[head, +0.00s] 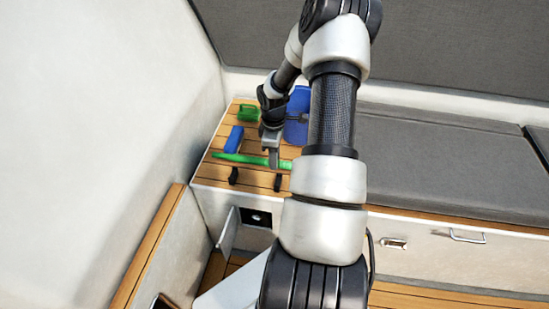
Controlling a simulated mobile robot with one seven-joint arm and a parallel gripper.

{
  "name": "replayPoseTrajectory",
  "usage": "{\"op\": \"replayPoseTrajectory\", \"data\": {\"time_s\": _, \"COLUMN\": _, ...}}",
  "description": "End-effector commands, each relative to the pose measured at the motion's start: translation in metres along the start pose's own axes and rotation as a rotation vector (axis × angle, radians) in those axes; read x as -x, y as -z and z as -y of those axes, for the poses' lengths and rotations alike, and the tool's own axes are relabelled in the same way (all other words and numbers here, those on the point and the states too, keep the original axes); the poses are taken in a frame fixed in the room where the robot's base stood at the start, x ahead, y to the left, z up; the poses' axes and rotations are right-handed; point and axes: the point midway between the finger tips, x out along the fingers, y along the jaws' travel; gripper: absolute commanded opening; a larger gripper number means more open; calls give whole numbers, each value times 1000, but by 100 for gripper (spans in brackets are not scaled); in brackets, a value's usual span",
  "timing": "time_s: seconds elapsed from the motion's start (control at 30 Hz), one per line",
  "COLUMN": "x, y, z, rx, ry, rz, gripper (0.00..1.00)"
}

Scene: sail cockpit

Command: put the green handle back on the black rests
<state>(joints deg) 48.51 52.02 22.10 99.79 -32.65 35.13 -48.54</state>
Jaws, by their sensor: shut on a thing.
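The green handle (238,158) is a long thin bar lying roughly level across the picture, over the slatted wooden top. My gripper (273,162) points down and is shut on the handle, right of its middle. The two black rests, one at left (233,176) and one at right (278,181), stand near the front edge of the wood. They show just below the handle in the picture. I cannot tell whether the handle touches them. My arm hides part of the area to the right.
A blue block (235,138) and a green object (249,112) lie behind the handle on the wooden top (206,173). A blue container (299,106) stands behind my gripper. A white wall (110,120) rises at left. Grey cushions (430,165) lie at right.

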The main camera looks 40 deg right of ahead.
Motion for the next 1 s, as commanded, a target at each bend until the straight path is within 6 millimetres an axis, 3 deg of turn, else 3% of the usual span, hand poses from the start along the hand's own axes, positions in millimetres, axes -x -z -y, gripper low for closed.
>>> {"op": "replayPoseTrajectory", "data": {"time_s": 0.5, "x": -45, "y": 1, "z": 0, "rx": 0, "ry": -1, "rz": -1, "gripper": 0}}
{"op": "replayPoseTrajectory", "data": {"time_s": 1.0, "x": -77, "y": 2, "z": 0, "rx": 0, "ry": -1, "rz": -1, "gripper": 0}}
